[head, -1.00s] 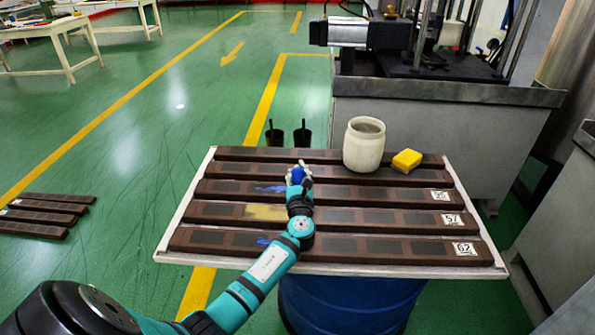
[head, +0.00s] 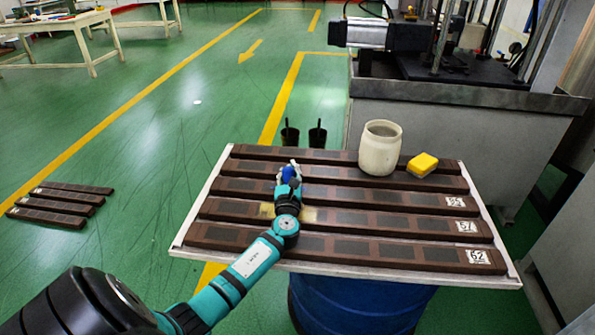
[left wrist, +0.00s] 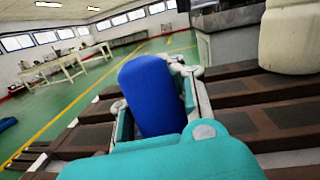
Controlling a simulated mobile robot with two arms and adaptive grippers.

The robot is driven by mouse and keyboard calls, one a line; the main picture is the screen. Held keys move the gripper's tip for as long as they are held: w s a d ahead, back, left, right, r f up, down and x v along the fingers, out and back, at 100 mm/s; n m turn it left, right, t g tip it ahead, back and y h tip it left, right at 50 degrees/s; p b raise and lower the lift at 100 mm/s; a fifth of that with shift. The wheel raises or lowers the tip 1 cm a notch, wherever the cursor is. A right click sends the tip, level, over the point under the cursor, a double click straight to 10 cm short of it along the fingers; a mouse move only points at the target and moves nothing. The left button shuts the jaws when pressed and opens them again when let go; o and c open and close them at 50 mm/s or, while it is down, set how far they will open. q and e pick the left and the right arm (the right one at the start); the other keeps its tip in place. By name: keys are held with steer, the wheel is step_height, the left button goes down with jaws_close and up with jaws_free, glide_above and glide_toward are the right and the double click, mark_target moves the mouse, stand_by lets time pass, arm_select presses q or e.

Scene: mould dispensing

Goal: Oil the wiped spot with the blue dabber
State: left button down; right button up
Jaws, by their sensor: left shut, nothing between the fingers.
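The blue dabber (head: 289,173) is at the fingertips of my left gripper (head: 290,170), over the upper rows of mould bars. In the left wrist view the dabber (left wrist: 150,95) looks like a blue rounded cylinder standing between or just beside the finger links; I cannot tell how it is held. My left gripper is shut. A yellowish patch (head: 308,215) lies on a brown mould bar and is partly covered by my left arm. I cannot make out which spot was wiped. Contact between dabber and bar is unclear. My right gripper is not in view.
The pale board (head: 190,222) carries several brown bars, some labelled 55, 57 and 62. A white jar (head: 380,148) and a yellow sponge (head: 423,165) stand at its back right. Two dark cups (head: 318,135) are behind it. More bars (head: 60,205) lie on the floor at left.

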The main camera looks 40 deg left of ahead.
arm_select(q)
steer(key=shift+s+a, duration=2.75)
steer(key=shift+a, duration=1.8)
steer(key=shift+w+d+p, duration=0.1)
steer(key=shift+w+d, duration=0.85)
steer(key=shift+d, duration=0.6)
steer(key=shift+w+d+p, duration=0.15)
steer(key=shift+w+d, duration=0.75)
steer(key=shift+d, duration=0.6)
steer(key=shift+w+d+p, duration=0.1)
steer(key=shift+w+d, duration=0.85)
steer(key=shift+d, duration=0.6)
steer(key=w+d, duration=0.3)
steer(key=d, duration=0.3)
steer(key=shift+w+b, duration=0.3)
steer(key=shift+b, duration=0.1)
step_height(320, 180, up, 6)
steer(key=p, duration=0.6)
